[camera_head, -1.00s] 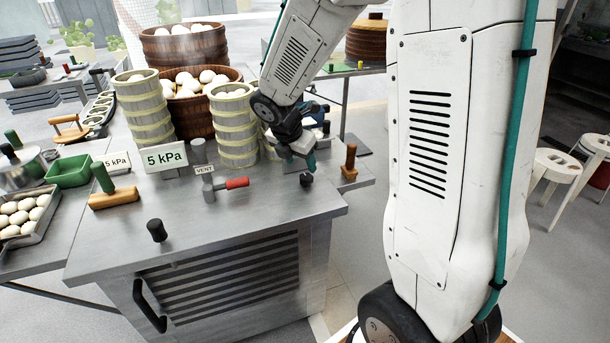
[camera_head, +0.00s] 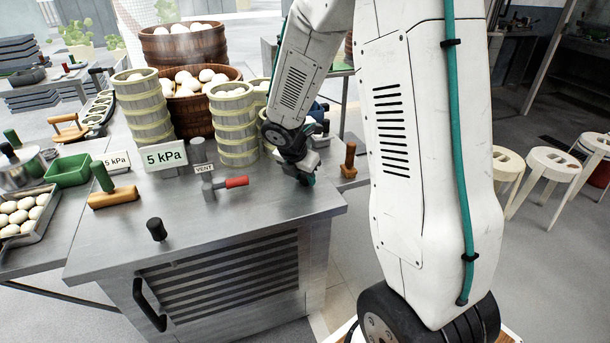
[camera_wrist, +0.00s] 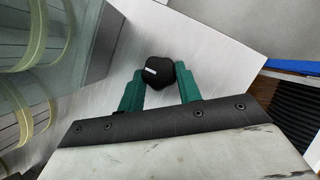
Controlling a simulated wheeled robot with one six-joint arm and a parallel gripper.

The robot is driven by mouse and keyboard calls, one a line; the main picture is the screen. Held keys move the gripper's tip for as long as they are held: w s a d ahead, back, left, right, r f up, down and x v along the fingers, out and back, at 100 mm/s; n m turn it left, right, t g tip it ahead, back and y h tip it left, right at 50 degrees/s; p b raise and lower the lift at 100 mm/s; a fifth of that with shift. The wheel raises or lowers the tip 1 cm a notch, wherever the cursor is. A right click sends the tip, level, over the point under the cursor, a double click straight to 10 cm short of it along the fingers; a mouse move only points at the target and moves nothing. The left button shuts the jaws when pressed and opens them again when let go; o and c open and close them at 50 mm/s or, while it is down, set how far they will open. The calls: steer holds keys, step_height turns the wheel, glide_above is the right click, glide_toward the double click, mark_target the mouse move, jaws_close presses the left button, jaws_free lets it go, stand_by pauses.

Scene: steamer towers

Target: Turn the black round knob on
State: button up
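In the wrist view a black round knob (camera_wrist: 158,71) with a small white mark sits on the grey metal top. The two green fingertips of my gripper (camera_wrist: 160,73) are on either side of it, with narrow gaps showing, so the gripper looks open. I cannot tell how deep the fingertips reach around the knob. In the head view my gripper (camera_head: 307,179) is low over the right front of the steel counter (camera_head: 230,215) and hides this knob. A second black knob (camera_head: 156,230) stands at the counter's front left.
A red-handled vent valve (camera_head: 237,182) is left of my gripper, and an orange-brown handle (camera_head: 349,158) stands to its right. Stacked bamboo steamers (camera_head: 235,125) rise close behind. A 5 kPa sign (camera_head: 165,158) stands further left. The counter's front middle is clear.

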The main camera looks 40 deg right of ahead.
steer(key=shift+c, duration=1.2)
steer(key=shift+d, duration=0.25)
steer(key=shift+a, duration=0.15)
steer(key=shift+a+f+m+g, duration=0.1)
steer(key=shift+m+g, duration=0.4)
steer(key=shift+m, duration=0.6)
steer(key=shift+w+m+g, duration=0.1)
steer(key=shift+m+g, duration=0.4)
steer(key=shift+m, duration=0.8)
steer(key=shift+w+m+g, duration=0.1)
steer(key=shift+m+g, duration=0.4)
steer(key=shift+m, duration=0.8)
steer(key=o, duration=1)
steer(key=shift+a, duration=0.1)
